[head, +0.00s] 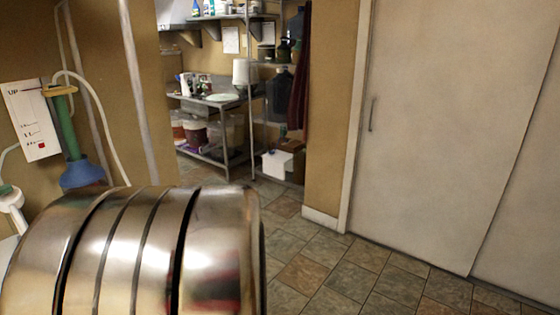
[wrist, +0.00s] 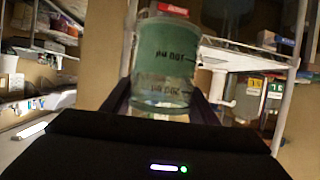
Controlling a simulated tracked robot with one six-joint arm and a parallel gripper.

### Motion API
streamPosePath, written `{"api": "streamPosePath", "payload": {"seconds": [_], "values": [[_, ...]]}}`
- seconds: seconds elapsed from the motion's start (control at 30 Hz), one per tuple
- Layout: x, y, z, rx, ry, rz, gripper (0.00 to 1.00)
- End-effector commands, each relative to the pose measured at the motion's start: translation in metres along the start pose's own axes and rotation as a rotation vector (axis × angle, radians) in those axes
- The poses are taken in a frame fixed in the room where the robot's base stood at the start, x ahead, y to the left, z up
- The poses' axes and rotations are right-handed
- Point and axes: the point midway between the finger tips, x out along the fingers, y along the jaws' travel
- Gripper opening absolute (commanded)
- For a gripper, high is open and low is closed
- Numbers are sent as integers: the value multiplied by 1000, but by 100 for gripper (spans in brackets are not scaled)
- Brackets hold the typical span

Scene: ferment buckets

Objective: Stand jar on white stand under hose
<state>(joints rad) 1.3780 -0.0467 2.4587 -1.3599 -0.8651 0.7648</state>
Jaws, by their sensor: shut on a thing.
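In the wrist view my gripper (wrist: 162,102) is shut on a clear jar (wrist: 163,62), with one dark finger on each side. The jar has a green tint over its upper part and dark markings that read upside down. Its lower edge is partly hidden by my gripper. In the head view a green and blue hose fitting (head: 68,135) hangs on the left wall, with a pale hose (head: 98,110) curving beside it. A small white piece (head: 10,198) shows at the left edge; I cannot tell if it is the stand. The jar is not visible in the head view.
A large shiny metal cylinder (head: 150,255) fills the lower left of the head view and hides what is behind it. A white sign (head: 32,120) hangs by the hose. Steel shelving (head: 215,100) stands at the back. The tiled floor (head: 330,275) is clear before a white door (head: 440,140).

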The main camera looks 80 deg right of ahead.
Motion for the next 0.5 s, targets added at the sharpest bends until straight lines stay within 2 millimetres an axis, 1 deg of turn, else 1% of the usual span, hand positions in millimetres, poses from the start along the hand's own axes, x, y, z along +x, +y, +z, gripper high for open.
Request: {"api": "streamPosePath", "payload": {"seconds": [0.17, 0.27, 0.37, 0.5], "values": [[20, 0, -14, 14, 10, 42, 16], [34, -5, -22, 23, 16, 62, 16], [51, -14, -30, 30, 22, 76, 16], [73, -35, -37, 36, 27, 79, 16]]}}
